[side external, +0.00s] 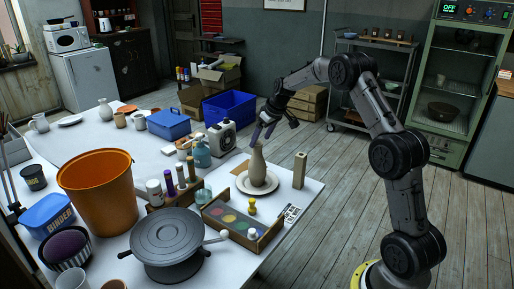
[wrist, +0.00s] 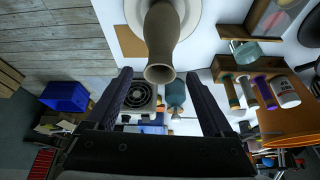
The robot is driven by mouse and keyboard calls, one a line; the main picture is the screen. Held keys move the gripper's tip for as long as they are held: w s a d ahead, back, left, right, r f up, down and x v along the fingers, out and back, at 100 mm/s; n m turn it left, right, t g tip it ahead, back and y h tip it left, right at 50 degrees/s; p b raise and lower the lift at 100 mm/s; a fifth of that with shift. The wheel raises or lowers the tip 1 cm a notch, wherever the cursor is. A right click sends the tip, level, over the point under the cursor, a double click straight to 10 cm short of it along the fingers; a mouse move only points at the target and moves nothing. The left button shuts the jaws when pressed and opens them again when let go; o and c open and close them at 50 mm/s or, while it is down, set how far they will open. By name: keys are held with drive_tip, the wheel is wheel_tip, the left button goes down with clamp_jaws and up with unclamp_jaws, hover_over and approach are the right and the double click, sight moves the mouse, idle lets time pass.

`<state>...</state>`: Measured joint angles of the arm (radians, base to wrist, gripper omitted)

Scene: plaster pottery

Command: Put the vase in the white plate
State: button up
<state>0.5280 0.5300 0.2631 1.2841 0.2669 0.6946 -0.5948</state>
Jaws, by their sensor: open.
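The beige vase (side external: 257,170) stands upright, with its base inside the rim of the white plate (side external: 273,184) on the table. In the wrist view the vase (wrist: 162,40) points its open mouth toward the camera, with the plate (wrist: 192,14) behind it. My gripper (side external: 262,134) is above the vase's mouth, its jaws spread and empty. In the wrist view the fingers of my gripper (wrist: 160,78) lie to either side below the vase mouth and appear clear of it.
A wooden block (side external: 299,170) stands right of the plate. A paint box (side external: 236,224) and small bottles sit in front. A glass bottle (side external: 201,153) and a fan-like device (side external: 222,138) stand to the left and behind. The orange bucket (side external: 98,190) is farther left.

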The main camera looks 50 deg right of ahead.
drive_tip(key=s+a+r, duration=1.6)
drive_tip(key=s+a, duration=0.1)
drive_tip(key=a, duration=0.2)
drive_tip(key=s+a+f, duration=0.2)
drive_tip(key=s+a, duration=0.2)
drive_tip(key=s, duration=0.6)
drive_tip(key=s+a+f+n, duration=0.1)
drive_tip(key=s+a+f, duration=0.1)
drive_tip(key=s, duration=0.8)
drive_tip(key=shift+a+t+y, duration=0.3)
drive_tip(key=shift+a+t, duration=0.1)
drive_tip(key=shift+a, duration=0.5)
